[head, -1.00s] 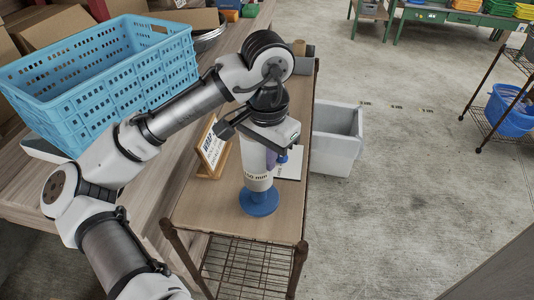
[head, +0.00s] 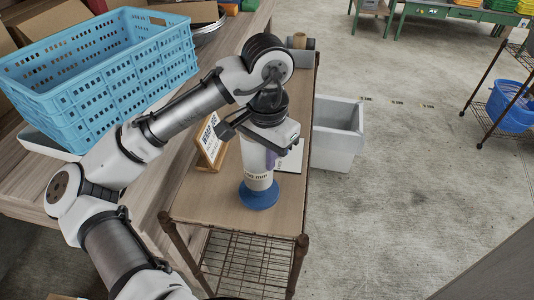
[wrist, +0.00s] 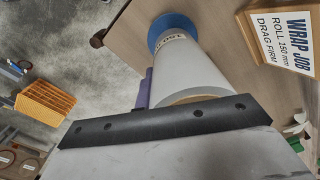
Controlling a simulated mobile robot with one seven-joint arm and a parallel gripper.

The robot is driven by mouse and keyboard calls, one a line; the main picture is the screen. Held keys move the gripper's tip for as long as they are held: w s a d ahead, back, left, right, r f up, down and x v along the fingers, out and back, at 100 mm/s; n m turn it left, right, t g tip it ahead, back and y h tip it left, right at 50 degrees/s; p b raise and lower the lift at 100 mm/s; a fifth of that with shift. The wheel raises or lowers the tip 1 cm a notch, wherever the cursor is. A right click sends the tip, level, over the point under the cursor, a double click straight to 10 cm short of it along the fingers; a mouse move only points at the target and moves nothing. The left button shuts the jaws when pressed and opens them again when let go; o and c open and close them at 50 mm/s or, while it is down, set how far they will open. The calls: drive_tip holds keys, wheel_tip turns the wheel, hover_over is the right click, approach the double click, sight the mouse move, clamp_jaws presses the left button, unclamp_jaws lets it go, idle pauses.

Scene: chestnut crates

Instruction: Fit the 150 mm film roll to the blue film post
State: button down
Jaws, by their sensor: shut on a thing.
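The white film roll (head: 256,165), with a "150 mm" label low on its side, stands upright over the round blue base of the film post (head: 258,198). My gripper (head: 264,135) is shut on the roll's upper end. In the wrist view the roll (wrist: 190,68) runs from the dark gripper bar (wrist: 165,122) to the blue base (wrist: 172,22). The roll's lower end is at or just above the base; I cannot tell if they touch. The post's shaft is hidden.
A sign (head: 211,143) reading "WRAP JOB" stands left of the roll; in the wrist view it says roll 150 mm, drag firm. A purple item (wrist: 143,90) is close beside the roll. A grey bin (head: 338,133) is right of the cart, a blue crate (head: 105,75) left.

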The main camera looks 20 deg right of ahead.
sight(267, 184)
drive_tip(key=shift+f+b, duration=1)
drive_tip(key=shift+f, duration=0.8)
drive_tip(key=c, duration=1.5)
unclamp_jaws()
drive_tip(key=shift+s+r, duration=0.1)
drive_tip(key=shift+r, duration=0.05)
drive_tip(key=shift+r, duration=0.1)
drive_tip(key=shift+w+r, duration=0.2)
drive_tip(key=shift+w, duration=0.05)
wheel_tip(267, 184, up, 13)
drive_tip(key=shift+s+d, duration=0.15)
drive_tip(key=shift+s, duration=0.2)
